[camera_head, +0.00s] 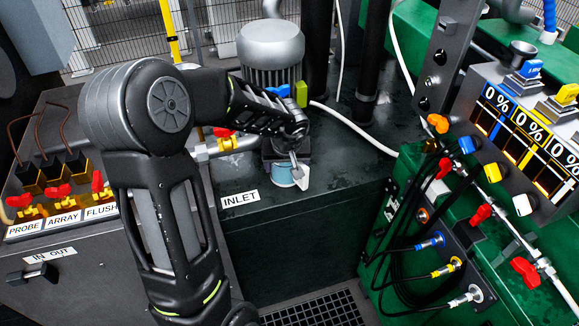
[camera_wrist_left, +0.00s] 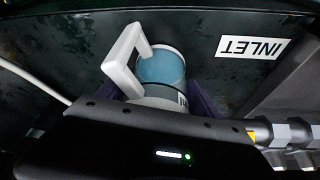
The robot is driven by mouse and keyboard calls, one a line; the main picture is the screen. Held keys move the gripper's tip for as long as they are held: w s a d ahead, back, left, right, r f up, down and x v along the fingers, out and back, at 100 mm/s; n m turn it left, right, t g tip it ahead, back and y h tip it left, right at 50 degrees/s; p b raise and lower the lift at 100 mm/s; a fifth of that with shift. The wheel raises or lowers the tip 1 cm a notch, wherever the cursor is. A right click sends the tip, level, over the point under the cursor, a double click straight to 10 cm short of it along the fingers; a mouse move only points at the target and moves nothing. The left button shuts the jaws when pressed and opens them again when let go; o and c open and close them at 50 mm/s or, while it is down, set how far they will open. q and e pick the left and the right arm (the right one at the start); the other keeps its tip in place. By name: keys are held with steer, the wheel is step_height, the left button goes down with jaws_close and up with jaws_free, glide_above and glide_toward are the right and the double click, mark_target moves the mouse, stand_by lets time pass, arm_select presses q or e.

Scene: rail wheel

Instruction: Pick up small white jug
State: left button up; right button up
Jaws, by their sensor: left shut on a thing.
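The small jug (camera_head: 283,177) stands on the dark bench top behind the INLET label, partly hidden by my left gripper (camera_head: 287,158). It has a light blue body and a white handle on its right side. In the left wrist view the jug (camera_wrist_left: 163,68) shows its blue side, a white rim and its white handle toward the left. My left gripper (camera_wrist_left: 155,97) is shut on the jug, with dark purple fingers on either side of it. I cannot tell whether the jug still touches the bench. My right gripper is not in view.
A grey motor (camera_head: 270,45) stands behind the jug. A white hose (camera_head: 352,127) runs across the bench to the right. Valves with red handles (camera_head: 97,181) are at the left, and a green panel (camera_head: 470,235) with valves and cables is at the right. Bare bench top lies right of the jug.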

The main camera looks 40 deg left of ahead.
arm_select(q)
steer(key=c, duration=0.6)
steer(key=shift+c, duration=0.2)
steer(key=shift+r+p, duration=0.35)
steer(key=shift+s+d+f, duration=0.1)
steer(key=shift+s+d, duration=0.15)
steer(key=s+d+b, duration=0.8)
steer(key=s+d, duration=0.3)
steer(key=s, duration=0.2)
steer(key=shift+d, duration=0.15)
